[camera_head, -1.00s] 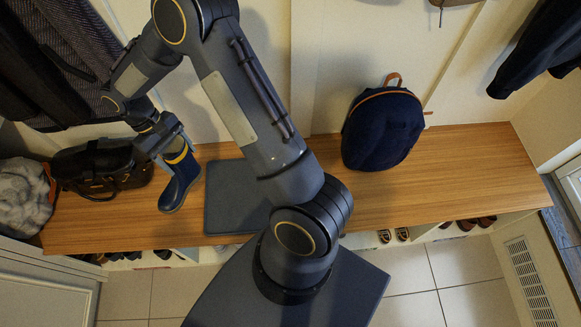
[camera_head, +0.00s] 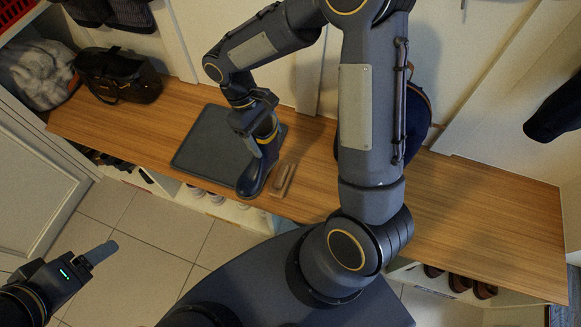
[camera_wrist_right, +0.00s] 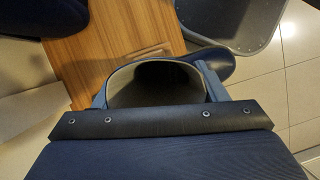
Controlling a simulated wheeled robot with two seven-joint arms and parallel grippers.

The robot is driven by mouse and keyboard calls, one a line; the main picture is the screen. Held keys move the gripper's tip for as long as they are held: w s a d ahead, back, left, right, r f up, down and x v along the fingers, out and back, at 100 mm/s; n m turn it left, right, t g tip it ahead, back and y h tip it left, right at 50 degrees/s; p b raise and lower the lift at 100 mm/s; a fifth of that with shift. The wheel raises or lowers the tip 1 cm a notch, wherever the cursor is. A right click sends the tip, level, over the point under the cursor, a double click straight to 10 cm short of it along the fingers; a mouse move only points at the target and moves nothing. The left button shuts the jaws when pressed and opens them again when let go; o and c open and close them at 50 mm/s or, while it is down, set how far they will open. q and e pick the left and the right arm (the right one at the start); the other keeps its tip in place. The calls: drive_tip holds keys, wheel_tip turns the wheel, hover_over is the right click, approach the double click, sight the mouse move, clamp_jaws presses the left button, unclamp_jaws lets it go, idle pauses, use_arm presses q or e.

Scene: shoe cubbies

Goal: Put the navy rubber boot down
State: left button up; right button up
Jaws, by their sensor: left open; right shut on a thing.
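My right gripper (camera_head: 262,135) is shut on the boot's upper shaft. I cannot tell whether the sole touches anything. In the right wrist view the boot's opening (camera_wrist_right: 150,88) faces the camera between the fingers, and the tray (camera_wrist_right: 245,18) shows at top right. My left gripper (camera_head: 102,254) is open and empty above the floor at lower left.
A small brown object (camera_head: 283,180) lies on the wooden bench (camera_head: 455,215) just right of the boot. A black bag (camera_head: 118,75) and a grey fluffy item (camera_head: 38,72) stand at the left. A navy backpack (camera_head: 417,125) is partly behind my right arm. Shoes (camera_head: 460,283) fill cubbies below.

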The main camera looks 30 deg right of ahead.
sight(270, 147)
drive_tip(key=shift+n+h, duration=0.3)
drive_tip(key=shift+n, duration=0.6)
drive_tip(key=s+f+b, duration=0.2)
drive_tip(key=s+f, duration=0.1)
drive_tip(key=shift+d+f+b, duration=0.1)
drive_tip(key=shift+f+b, duration=0.1)
drive_tip(key=shift+b, duration=0.2)
use_arm(q)
wheel_tip(270, 147, down, 9)
drive_tip(key=b, duration=0.4)
drive_tip(key=shift+s, duration=0.15)
use_arm(e)
drive_tip(key=w+d+f, duration=0.2)
drive_tip(key=d+f, duration=1.1)
drive_tip(key=shift+d+n, duration=0.35)
drive_tip(key=shift+n, duration=0.05)
use_arm(q)
drive_tip(key=shift+d, duration=0.1)
use_arm(e)
drive_tip(key=shift+f, duration=0.15)
drive_tip(key=o, duration=1)
drive_tip(key=shift+f, duration=0.1)
use_arm(q)
drive_tip(key=shift+f, duration=0.1)
use_arm(e)
drive_tip(key=o, duration=0.4)
drive_tip(key=shift+o, duration=0.2)
